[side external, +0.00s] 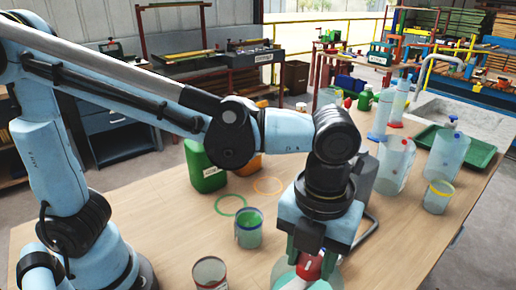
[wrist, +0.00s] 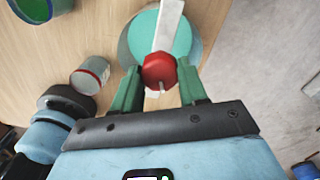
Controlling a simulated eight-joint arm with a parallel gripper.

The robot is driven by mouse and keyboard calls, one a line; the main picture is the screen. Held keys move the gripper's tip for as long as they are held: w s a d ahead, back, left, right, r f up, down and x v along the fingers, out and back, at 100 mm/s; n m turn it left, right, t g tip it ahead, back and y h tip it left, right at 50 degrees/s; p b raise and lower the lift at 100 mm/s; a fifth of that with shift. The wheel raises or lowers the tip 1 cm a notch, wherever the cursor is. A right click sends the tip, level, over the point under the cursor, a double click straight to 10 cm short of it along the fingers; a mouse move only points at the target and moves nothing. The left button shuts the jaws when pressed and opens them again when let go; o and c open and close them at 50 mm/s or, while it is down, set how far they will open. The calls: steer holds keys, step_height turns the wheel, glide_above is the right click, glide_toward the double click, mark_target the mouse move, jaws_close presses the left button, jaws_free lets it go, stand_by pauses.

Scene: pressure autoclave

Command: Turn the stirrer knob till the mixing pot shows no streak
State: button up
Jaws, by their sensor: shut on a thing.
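My gripper (side external: 311,256) points down at the front of the table, its green fingers on either side of the red stirrer knob (side external: 308,267). In the wrist view the knob (wrist: 159,70) sits between the two fingertips (wrist: 160,80), shut on it. The mixing pot (side external: 282,275) is below, partly hidden by the gripper and cut off by the picture edge. In the wrist view the pot (wrist: 140,38) shows teal, with a broad pale band (wrist: 169,26) running from the knob to the picture's top edge.
A small cup with a red rim (side external: 210,272) and a cup of green liquid (side external: 248,232) stand left of the pot. A green canister (side external: 204,168) is behind them. Clear jugs (side external: 394,165), a yellow-rimmed beaker (side external: 438,196) and a green tray (side external: 480,150) stand to the right.

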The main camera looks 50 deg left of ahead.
mark_target(311, 260)
steer(key=shift+m, duration=0.9)
steer(key=o, duration=1.1)
steer(key=shift+c, duration=0.2)
step_height(311, 260, up, 12)
